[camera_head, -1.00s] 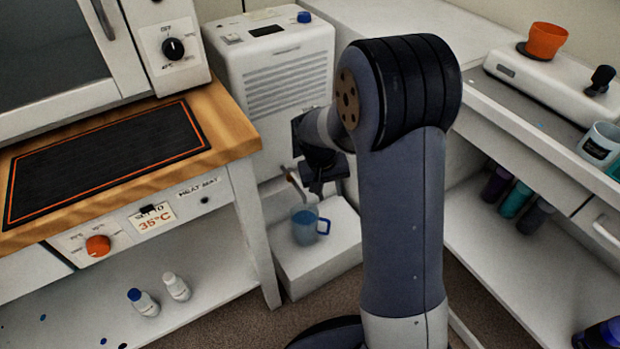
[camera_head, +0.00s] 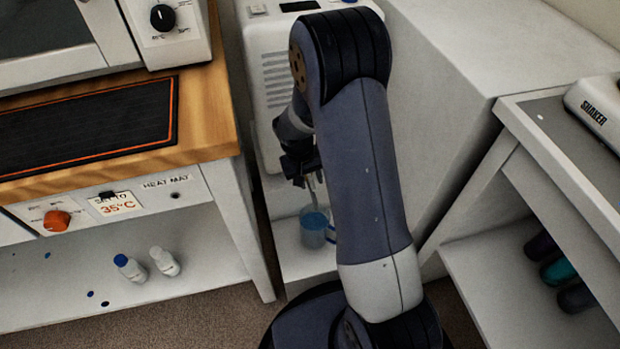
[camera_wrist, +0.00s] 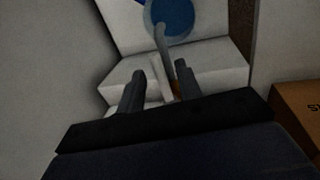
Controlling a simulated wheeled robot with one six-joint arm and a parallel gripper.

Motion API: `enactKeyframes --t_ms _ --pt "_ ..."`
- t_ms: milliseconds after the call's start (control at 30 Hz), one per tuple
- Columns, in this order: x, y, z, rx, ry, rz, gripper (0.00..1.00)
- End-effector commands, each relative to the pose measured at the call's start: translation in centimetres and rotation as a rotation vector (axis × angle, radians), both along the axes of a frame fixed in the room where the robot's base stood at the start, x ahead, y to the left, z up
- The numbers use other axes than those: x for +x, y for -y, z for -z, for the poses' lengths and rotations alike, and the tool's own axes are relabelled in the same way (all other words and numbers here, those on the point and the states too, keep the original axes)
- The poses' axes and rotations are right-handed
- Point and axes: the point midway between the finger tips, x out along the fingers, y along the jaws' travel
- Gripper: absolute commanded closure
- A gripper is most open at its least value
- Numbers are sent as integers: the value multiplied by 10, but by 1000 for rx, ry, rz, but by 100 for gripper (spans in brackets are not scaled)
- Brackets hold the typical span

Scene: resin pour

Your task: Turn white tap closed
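The white tap is at the front of the white dispenser (camera_head: 282,85), mostly hidden behind my gripper in the head view. In the wrist view its pale lever (camera_wrist: 162,78) stands between my gripper (camera_wrist: 160,78)'s two fingers, which are apart, with no clear sign of contact. A grey spout (camera_wrist: 161,42) shows beyond it. A clear cup of blue liquid (camera_head: 313,232) stands below the spout on a white step; it also shows in the wrist view (camera_wrist: 178,17). My gripper (camera_head: 299,167) is at the tap in the head view.
The wooden bench (camera_head: 207,115) with a dark heat mat (camera_head: 85,125) is on the left, close to the dispenser. Two small bottles (camera_head: 145,264) stand on its lower shelf. A white cabinet (camera_head: 445,110) and a shelf with several dark bottles are on the right.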

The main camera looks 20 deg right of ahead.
Motion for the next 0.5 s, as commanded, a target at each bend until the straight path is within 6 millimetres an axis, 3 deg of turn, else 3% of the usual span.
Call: enactKeyframes --t_ms 100,500 --pt "0 0 0 0 0 0 67" --pt "0 0 -1 0 0 0 100"
